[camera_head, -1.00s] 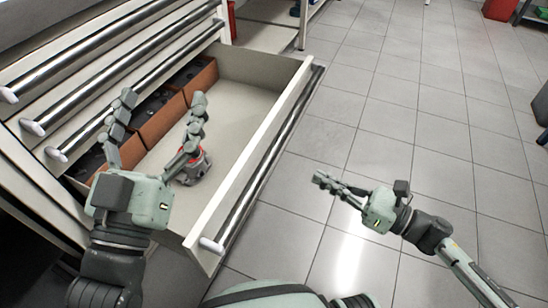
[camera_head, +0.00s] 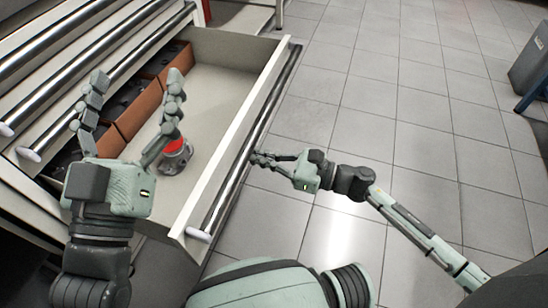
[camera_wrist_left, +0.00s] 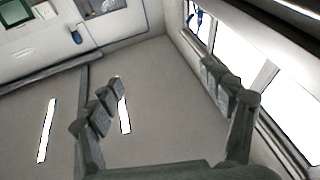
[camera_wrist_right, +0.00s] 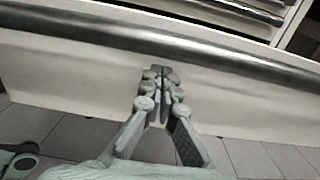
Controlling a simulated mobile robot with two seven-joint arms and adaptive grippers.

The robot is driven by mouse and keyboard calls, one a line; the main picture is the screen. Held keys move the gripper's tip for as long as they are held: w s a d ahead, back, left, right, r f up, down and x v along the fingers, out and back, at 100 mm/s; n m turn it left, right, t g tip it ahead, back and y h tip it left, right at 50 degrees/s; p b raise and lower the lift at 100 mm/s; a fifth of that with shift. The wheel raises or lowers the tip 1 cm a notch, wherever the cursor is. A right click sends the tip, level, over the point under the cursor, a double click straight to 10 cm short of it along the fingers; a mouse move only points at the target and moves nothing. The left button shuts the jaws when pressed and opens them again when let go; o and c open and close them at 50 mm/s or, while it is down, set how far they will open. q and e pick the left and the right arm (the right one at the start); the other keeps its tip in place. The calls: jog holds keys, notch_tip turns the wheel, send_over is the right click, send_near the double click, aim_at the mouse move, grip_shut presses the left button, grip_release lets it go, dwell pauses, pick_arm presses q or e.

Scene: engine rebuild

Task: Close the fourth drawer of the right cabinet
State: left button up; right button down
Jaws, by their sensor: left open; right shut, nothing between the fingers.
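The open drawer (camera_head: 262,87) of the cabinet (camera_head: 60,60) stands pulled out in the head view, with a long metal bar handle (camera_head: 243,160) along its front. My right gripper (camera_head: 258,158) is shut and empty, with its fingertips at the drawer front. In the right wrist view the fingertips (camera_wrist_right: 160,75) point at the drawer front (camera_wrist_right: 240,108) just below the handle (camera_wrist_right: 215,62); I cannot tell whether they touch. My left gripper (camera_head: 135,90) is open above the drawer's left part. Its spread fingers also show in the left wrist view (camera_wrist_left: 165,90).
Inside the drawer are brown boxes (camera_head: 137,112) with dark contents and a grey part with a red band (camera_head: 175,155). Shut drawers with bar handles (camera_head: 75,67) lie to the left. Tiled floor (camera_head: 370,120) is clear at right. A grey bin (camera_head: 530,55) stands far right.

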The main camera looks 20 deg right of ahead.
jog(key=shift+w+a, duration=0.25)
jog(key=shift+a, duration=0.15)
pick_arm(q)
jog(key=shift+f, duration=0.1)
pick_arm(e)
jog(key=shift+a, duration=0.1)
